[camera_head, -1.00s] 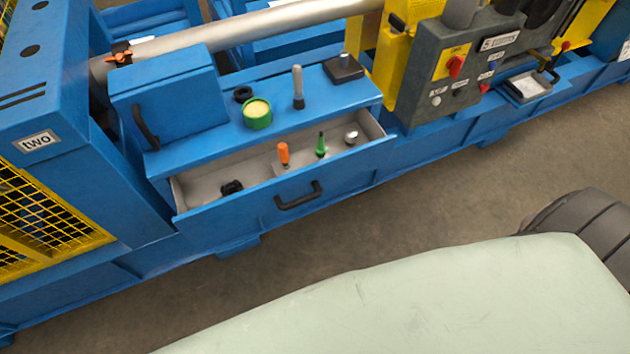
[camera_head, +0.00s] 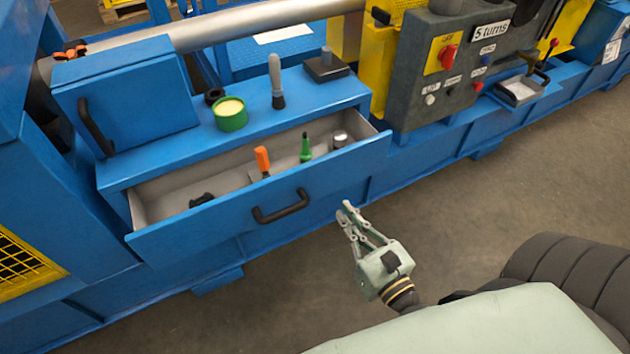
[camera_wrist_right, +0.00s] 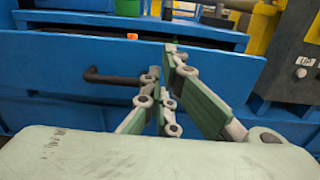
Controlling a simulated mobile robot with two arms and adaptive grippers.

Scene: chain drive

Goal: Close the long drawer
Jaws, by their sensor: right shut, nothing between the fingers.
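The long drawer (camera_head: 335,184) is blue with a grey inside and stands pulled out of the blue cabinet. Its black handle (camera_head: 281,207) is on the front face; the drawer front (camera_wrist_right: 55,82) and the handle (camera_wrist_right: 112,77) also show in the right wrist view. Inside are an orange-handled tool (camera_head: 262,160), a green pointed item (camera_head: 306,148), a metal cylinder (camera_head: 340,139) and a black part (camera_head: 201,200). My right gripper (camera_head: 345,210) is shut and empty, in front of the drawer and to the right of the handle, apparently apart from it. My left gripper is not in view.
A green tin (camera_head: 230,114), a brush (camera_head: 276,82) and a black block (camera_head: 326,66) stand on the cabinet top. A blue box with a handle (camera_head: 125,97) is at left. A control panel (camera_head: 443,70) is at right. The floor before the drawer is clear.

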